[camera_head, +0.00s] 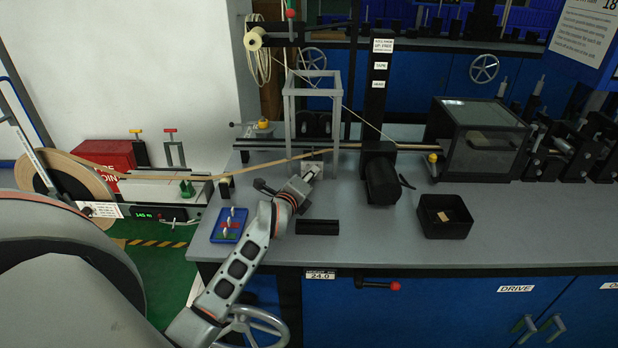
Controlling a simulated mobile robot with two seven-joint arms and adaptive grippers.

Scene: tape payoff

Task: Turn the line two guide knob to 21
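My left arm comes in from the lower left and reaches over the grey bench (480,240). Its gripper (310,176) is at the foot of a grey upright frame (288,110), beside a small pale plate there. The fingers are too small to tell open from shut. No knob clearly marked as the line two guide knob can be made out; the gripper may hide one. A sign (322,275) on the bench's front edge reads 24.0. A red-ended lever (394,286) is right of it. A handwheel (250,328) is below the edge, partly behind my arm. My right gripper is not in view.
Brown tape (270,162) runs from a large reel (62,185) through the frame. A black motor-like block (382,180), a black tray (445,224), a black bar (317,227) and a blue tray (229,238) stand on the bench. The front right bench top is clear.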

